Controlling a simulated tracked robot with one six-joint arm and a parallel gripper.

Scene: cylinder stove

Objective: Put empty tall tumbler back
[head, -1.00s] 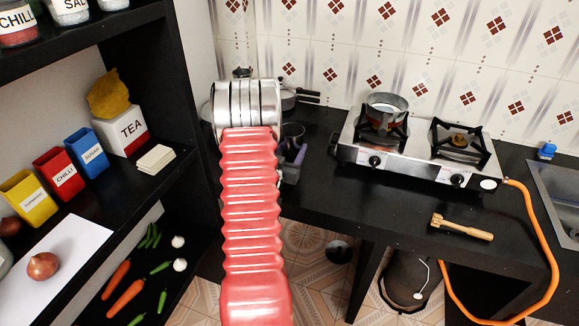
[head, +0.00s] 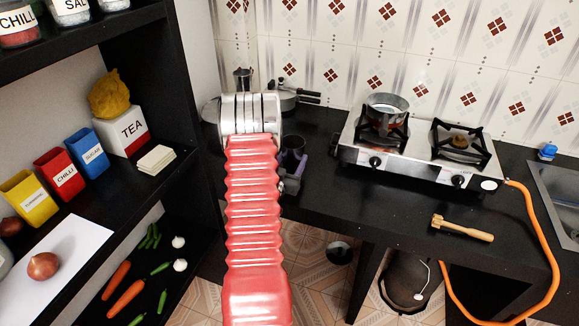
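My gripper (head: 291,180) shows only in part, to the right of my red arm and silver wrist, over the left part of the black counter. The fingertips and the tumbler's lower part are mostly hidden, and I cannot see inside the tumbler.
A lidded pan (head: 285,100) with dark handles is at the back left of the counter. The stove (head: 418,150) with a pot (head: 387,107) is to the right. A wooden mallet (head: 462,228) lies in front of it. The shelf (head: 185,180) is close on the left.

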